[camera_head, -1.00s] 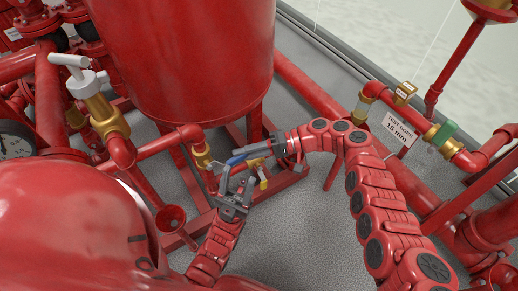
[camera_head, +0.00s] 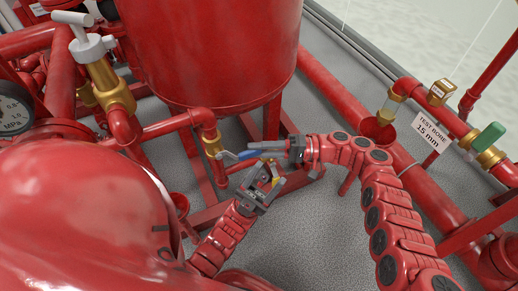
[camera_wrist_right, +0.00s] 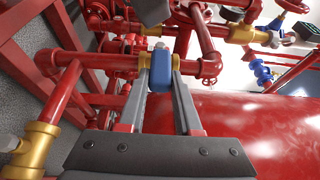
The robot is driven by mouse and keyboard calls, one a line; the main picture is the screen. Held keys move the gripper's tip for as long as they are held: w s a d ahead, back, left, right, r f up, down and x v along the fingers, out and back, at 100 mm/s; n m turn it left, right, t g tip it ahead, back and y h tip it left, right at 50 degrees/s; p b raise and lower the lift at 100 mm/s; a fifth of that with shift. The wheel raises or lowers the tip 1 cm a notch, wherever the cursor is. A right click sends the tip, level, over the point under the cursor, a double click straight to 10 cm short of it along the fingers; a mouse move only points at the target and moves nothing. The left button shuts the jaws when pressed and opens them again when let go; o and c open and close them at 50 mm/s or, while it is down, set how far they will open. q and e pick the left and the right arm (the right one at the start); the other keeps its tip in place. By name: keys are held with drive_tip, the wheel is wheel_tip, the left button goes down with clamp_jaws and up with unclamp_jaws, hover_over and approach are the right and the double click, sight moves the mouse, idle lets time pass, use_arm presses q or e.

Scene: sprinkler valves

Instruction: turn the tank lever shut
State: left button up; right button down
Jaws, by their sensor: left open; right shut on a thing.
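The red tank (camera_head: 215,60) fills the top middle of the head view. Below it, a lever with a blue handle (camera_head: 242,155) sits beside a brass fitting (camera_head: 212,143) on a red pipe. My right gripper (camera_head: 254,149) reaches in from the right and is shut on the blue handle. In the right wrist view the blue handle (camera_wrist_right: 160,76) lies between the two grey fingers (camera_wrist_right: 163,95). My left gripper (camera_head: 260,174) is open and empty, just below the handle. The lever's pivot is partly hidden.
A large red vessel (camera_head: 80,215) fills the lower left. A brass valve with a white T-handle (camera_head: 90,45) stands upper left. A pipe with a green handle (camera_head: 490,137) and a "TEST BORE" sign (camera_head: 431,131) is at right. Grey floor (camera_head: 310,225) shows between my arms.

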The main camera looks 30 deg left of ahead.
drive_tip(key=c, duration=0.6)
unclamp_jaws()
drive_tip(key=v, duration=0.7)
drive_tip(key=shift+d+b, duration=0.15)
drive_tip(key=shift+b, duration=0.25)
drive_tip(key=shift+w+f, duration=0.1)
